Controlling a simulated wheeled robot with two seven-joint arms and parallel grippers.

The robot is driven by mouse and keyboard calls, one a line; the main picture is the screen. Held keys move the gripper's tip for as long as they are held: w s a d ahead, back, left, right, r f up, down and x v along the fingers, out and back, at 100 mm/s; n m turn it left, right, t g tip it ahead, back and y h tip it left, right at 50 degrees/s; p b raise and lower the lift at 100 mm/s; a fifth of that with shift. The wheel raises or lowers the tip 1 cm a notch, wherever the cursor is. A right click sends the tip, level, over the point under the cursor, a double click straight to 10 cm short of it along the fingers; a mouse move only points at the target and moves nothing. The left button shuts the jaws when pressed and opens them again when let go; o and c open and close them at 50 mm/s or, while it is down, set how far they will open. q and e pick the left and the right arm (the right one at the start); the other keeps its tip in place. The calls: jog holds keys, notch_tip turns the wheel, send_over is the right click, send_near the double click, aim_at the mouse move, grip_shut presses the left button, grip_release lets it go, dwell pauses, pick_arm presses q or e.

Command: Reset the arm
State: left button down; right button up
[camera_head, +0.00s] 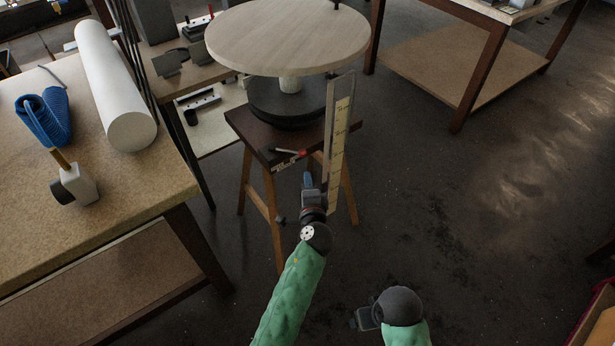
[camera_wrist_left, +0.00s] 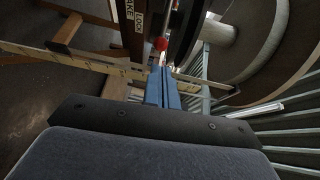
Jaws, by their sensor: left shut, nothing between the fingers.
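My left gripper (camera_head: 307,178) is at the end of the left green-sleeved arm, in front of the wooden stool. Its blue fingers also show in the left wrist view (camera_wrist_left: 163,86), closed together with nothing between them. My right gripper (camera_head: 364,318) is low in the head view, beside the right arm's dark wrist. It is small and dark, and its finger opening does not show clearly.
A flat upright strip with yellow scale markings (camera_head: 338,140) stands close right of my left gripper. Behind it, a round pale tabletop (camera_head: 287,36) sits above a stool (camera_head: 248,126).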

dwell(0.6)
pick_arm(q)
jog(key=s+a+f+n+g, duration=0.5)
jog(key=s+a+n+g, duration=0.3)
jog(key=n, duration=0.4)
jog(key=s+a+f+n+g+h, duration=0.1)
jog(key=s+a+f+g, duration=0.1)
jog(key=s, duration=0.6)
jog(key=s+a+f+n+g+h, duration=0.1)
jog(key=s+a+f+g, duration=0.1)
jog(key=s, duration=0.7)
jog(key=s+a+f+g+h, duration=0.1)
jog(key=s+a+f+g, duration=0.2)
jog(key=s, duration=0.6)
jog(key=shift+s+a+n+g, duration=0.15)
jog(key=shift+a+n+g, duration=0.25)
jog(key=shift+a, duration=0.05)
